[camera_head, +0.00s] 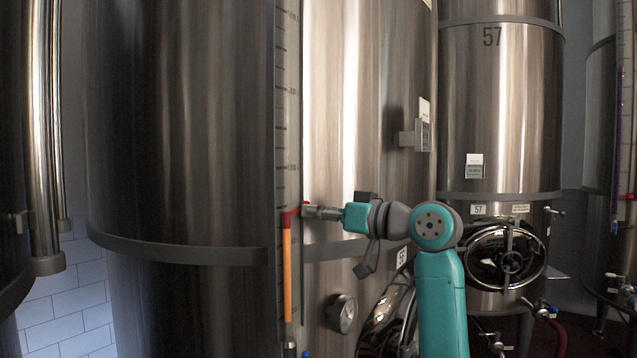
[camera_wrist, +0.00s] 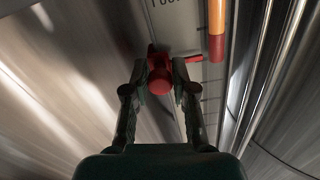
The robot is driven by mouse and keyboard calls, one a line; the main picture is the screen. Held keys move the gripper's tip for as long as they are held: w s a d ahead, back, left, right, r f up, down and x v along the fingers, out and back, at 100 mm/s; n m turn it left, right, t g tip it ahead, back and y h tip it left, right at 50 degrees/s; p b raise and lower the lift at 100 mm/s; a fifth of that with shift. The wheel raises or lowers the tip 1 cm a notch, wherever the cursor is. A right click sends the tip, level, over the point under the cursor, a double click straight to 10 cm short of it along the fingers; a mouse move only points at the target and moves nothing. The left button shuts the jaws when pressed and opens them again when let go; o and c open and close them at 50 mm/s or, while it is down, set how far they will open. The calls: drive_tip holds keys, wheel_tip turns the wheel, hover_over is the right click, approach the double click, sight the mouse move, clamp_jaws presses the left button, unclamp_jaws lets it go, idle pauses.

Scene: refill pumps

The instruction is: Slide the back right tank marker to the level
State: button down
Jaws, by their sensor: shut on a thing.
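The red marker (camera_wrist: 160,80) sits on the pale scale strip (camera_head: 293,100) of the large steel tank (camera_head: 200,120). My gripper (camera_wrist: 160,95) is shut on the marker's round knob, with one finger on each side. In the head view the gripper (camera_head: 308,210) reaches the strip from the right, and the marker is small and partly hidden there. The sight tube (camera_wrist: 216,15) holds an orange column that ends in a dark red section (camera_wrist: 216,48). The marker's red pointer (camera_wrist: 194,59) points at the tube, about level with the outer end of that dark red section.
A steel tank numbered 57 (camera_head: 500,110) with a round hatch (camera_head: 507,255) stands at the right. A round gauge (camera_head: 342,313) is below my gripper. A small box (camera_head: 415,135) sits on the tank wall above it. Vertical pipes (camera_head: 45,130) stand at the far left.

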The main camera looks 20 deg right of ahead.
drive_tip(key=shift+f, duration=1.3)
drive_tip(key=c, duration=0.9)
unclamp_jaws()
drive_tip(key=shift+c, duration=0.2)
drive_tip(key=v, duration=1.2)
